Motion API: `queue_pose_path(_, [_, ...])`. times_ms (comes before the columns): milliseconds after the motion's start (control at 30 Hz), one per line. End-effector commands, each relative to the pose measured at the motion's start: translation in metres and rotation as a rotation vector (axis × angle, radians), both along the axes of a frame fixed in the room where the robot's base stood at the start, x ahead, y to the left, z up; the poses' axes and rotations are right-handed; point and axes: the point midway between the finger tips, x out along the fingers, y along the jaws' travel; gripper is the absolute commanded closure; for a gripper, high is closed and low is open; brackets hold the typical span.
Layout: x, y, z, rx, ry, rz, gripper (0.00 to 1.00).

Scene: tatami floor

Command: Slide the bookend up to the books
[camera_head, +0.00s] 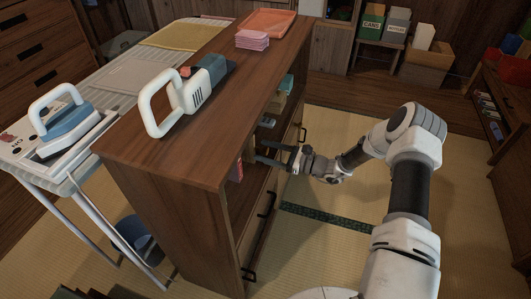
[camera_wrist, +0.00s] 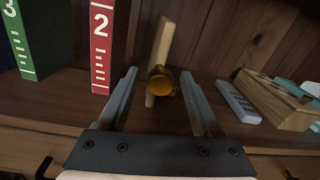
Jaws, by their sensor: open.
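In the wrist view, the bookend (camera_wrist: 164,42) is a pale upright wooden piece with a round amber knob (camera_wrist: 161,82) facing me. It stands on the shelf, a little right of a red book (camera_wrist: 101,45) marked 2, with a gap between them. A green book (camera_wrist: 22,45) marked 3 stands further left. My gripper (camera_wrist: 158,74) is open, its fingers on either side of the knob; I cannot tell whether they touch it. In the head view, my gripper (camera_head: 262,152) reaches into the cabinet's open shelf. The red book's edge (camera_head: 238,168) shows there, and the bookend is hidden.
A grey remote (camera_wrist: 238,102) and a wooden box (camera_wrist: 275,102) with teal and white items lie right of the bookend on the shelf.

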Motion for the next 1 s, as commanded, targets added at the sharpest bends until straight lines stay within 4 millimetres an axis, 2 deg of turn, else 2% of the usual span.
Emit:
queue_pose_path(300, [0.0014, 0.0024, 0.0003, 0.0, 0.0, 0.0, 0.34])
queue_pose_path(667, [0.0013, 0.0023, 0.0002, 0.0, 0.0, 0.0, 0.99])
queue_pose_path(1000, [0.0011, 0.0021, 0.0, 0.0, 0.0, 0.0, 1.0])
